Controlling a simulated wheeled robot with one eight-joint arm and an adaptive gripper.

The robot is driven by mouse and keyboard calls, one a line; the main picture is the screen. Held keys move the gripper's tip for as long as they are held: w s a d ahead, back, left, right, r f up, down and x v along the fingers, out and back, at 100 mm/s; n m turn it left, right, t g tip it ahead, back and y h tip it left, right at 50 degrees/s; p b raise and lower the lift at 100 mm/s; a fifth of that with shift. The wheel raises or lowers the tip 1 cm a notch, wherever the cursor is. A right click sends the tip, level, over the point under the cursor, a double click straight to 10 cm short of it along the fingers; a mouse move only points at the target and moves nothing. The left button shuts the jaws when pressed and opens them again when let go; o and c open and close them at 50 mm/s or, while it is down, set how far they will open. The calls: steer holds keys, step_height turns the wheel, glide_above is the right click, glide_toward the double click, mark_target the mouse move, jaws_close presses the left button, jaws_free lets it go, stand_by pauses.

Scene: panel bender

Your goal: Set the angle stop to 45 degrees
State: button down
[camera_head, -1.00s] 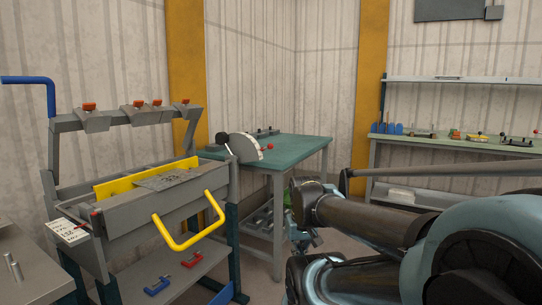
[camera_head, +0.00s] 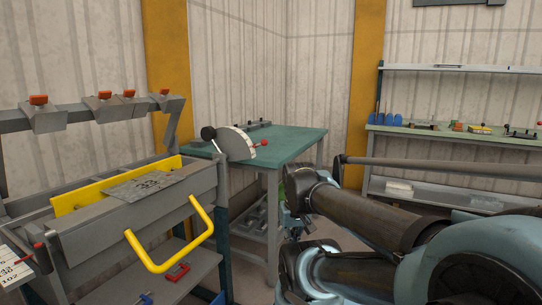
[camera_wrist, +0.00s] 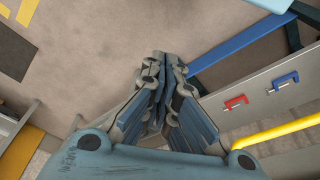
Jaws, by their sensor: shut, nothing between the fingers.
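The panel bender (camera_head: 135,215) stands at the left in the head view. At its right end is a pale half-round dial plate (camera_head: 237,144), which looks like the angle stop, with a red-knobbed pin (camera_head: 264,142) and a black ball (camera_head: 208,133). The dial's marks are too small to read, so its setting cannot be told. My gripper (camera_wrist: 165,62) is shut and empty in the wrist view, over the floor and apart from the bender. The head view mostly hides it behind my arm.
A yellow handle (camera_head: 153,268) juts from the bender's front. A sheet (camera_head: 145,186) lies on its bed. Red clamp (camera_wrist: 235,102) and blue clamp (camera_wrist: 285,80) lie on the lower shelf. A green-topped table (camera_head: 290,142) stands behind the dial. A rear workbench (camera_head: 470,136) holds small parts.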

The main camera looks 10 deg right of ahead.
steer(key=w+a+r+m+t+y, duration=0.1)
steer(key=w+a+r+m+y, duration=0.2)
steer(key=w, duration=0.5)
steer(key=w+a+r+m+y, duration=0.2)
steer(key=w+r+m+y, duration=0.25)
steer(key=w, duration=0.35)
steer(key=w+a+r+m+t+y, duration=0.1)
steer(key=w+a+r+m+y, duration=0.15)
steer(key=w+m, duration=0.4)
steer(key=w+d+r+m+t+y, duration=0.1)
steer(key=w+d+m+y, duration=0.1)
steer(key=w+d+y, duration=0.3)
steer(key=w+d+r+m+t, duration=0.1)
steer(key=w+d+m, duration=0.15)
steer(key=w, duration=0.55)
steer(key=w+d+f+m+t+y, duration=0.2)
steer(key=w+d+m+t+y, duration=0.15)
steer(key=d, duration=0.75)
steer(key=w+a+r, duration=0.5)
steer(key=a+r, duration=0.1)
steer(key=a, duration=0.4)
steer(key=shift+r, duration=0.35)
steer(key=shift+r, duration=0.1)
